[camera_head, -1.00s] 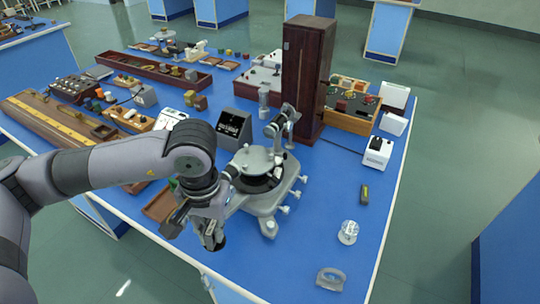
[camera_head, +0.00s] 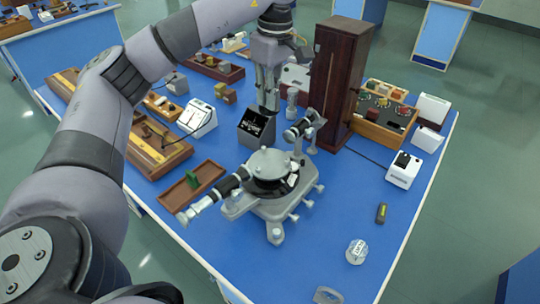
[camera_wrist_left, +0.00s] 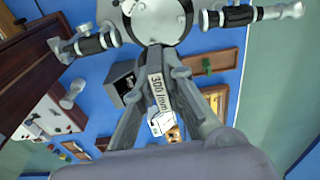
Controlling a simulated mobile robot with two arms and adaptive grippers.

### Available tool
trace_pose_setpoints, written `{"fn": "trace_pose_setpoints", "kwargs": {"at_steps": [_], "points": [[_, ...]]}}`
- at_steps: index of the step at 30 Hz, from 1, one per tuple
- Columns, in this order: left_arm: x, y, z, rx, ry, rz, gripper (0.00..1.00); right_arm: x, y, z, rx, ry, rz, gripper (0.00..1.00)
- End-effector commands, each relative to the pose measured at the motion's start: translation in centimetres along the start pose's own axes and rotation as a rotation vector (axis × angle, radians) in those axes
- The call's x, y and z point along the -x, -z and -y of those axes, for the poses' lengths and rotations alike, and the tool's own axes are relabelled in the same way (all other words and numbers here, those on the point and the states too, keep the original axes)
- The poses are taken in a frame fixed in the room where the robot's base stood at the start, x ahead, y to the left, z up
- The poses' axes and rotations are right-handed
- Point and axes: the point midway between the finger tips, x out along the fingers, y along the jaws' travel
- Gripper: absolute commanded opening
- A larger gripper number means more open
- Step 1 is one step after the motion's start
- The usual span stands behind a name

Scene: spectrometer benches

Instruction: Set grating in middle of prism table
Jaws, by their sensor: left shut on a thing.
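The spectrometer's prism table (camera_head: 268,163) is a round grey disc, and its top looks bare. It also shows at the top of the left wrist view (camera_wrist_left: 158,20). My left gripper (camera_head: 268,104) hangs fingers down, and appears above and behind the prism table in the head view. It is shut on the grating (camera_wrist_left: 157,88), a narrow light piece marked "300 /mm" between the fingers in the left wrist view. In the head view the grating is too small to make out clearly. My right gripper is not in view.
The telescope (camera_head: 216,192) sticks out front left of the spectrometer; the collimator (camera_head: 304,126) points back right. A dark box (camera_head: 256,128) stands behind, and a tall wooden cabinet (camera_head: 340,80) at back right. A wooden tray (camera_head: 188,188) lies left. The front right bench is mostly free.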

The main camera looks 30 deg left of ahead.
Motion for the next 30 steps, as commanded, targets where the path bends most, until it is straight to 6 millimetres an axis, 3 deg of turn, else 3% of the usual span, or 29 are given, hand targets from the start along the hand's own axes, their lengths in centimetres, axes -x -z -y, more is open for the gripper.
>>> {"fn": "trace_pose_setpoints", "kwargs": {"at_steps": [1,3,12,27,30], "points": [[-1.8,-0.2,0.1,-0.003,0.007,0.002,0.00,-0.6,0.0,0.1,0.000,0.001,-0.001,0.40],[-3.5,-0.3,0.1,-0.003,0.006,0.002,0.00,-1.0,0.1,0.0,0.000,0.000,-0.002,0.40],[-10.3,-0.7,0.1,-0.003,0.004,-0.001,0.00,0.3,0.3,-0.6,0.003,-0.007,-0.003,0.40],[-16.4,-1.3,0.1,-0.004,0.002,0.000,0.00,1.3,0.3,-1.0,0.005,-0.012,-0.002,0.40],[-16.9,-1.3,0.0,-0.005,-0.001,0.001,0.00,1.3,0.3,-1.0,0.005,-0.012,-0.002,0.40]]}}
